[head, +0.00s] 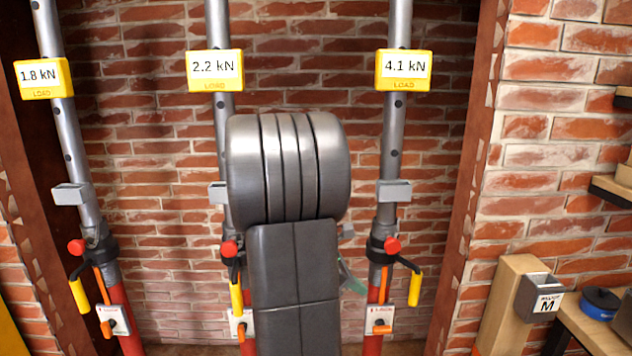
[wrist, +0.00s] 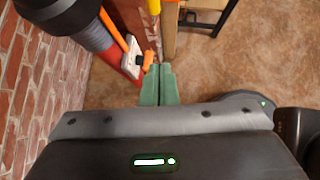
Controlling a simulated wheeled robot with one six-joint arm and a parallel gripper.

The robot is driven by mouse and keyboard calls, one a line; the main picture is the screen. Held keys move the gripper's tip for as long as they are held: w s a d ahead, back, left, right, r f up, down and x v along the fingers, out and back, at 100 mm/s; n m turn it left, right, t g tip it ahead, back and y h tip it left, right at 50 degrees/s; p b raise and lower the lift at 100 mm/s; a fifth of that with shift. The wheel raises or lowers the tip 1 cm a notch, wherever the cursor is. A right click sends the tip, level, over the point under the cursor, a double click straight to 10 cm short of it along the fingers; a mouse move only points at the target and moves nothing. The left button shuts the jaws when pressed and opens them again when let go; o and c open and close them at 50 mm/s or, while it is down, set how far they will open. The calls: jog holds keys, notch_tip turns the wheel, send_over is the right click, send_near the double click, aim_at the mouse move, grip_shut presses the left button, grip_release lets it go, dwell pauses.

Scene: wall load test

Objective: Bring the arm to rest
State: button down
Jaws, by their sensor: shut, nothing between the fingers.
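My gripper (wrist: 158,85) shows in the wrist view as two green fingers pressed together, with nothing between them. It points toward the floor near the foot of a red and grey prop. In the head view my arm stands in front of the middle prop and hides part of it. Only a sliver of green from my gripper (head: 351,280) shows there, between the middle and right props. The gripper looks apart from the right prop (head: 391,160), but the gap is hard to judge.
Three props with yellow load displays stand before a brick wall: left 1.8 kN (head: 44,78), middle 2.2 kN (head: 215,70), right 4.1 kN (head: 403,70). Each has a yellow handle and an orange lever low down. A wooden post (head: 512,300) and a bench with a blue pot (head: 600,303) stand right.

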jog(key=v, duration=0.4)
jog(key=shift+s+r, duration=0.1)
jog(key=shift+r, duration=0.05)
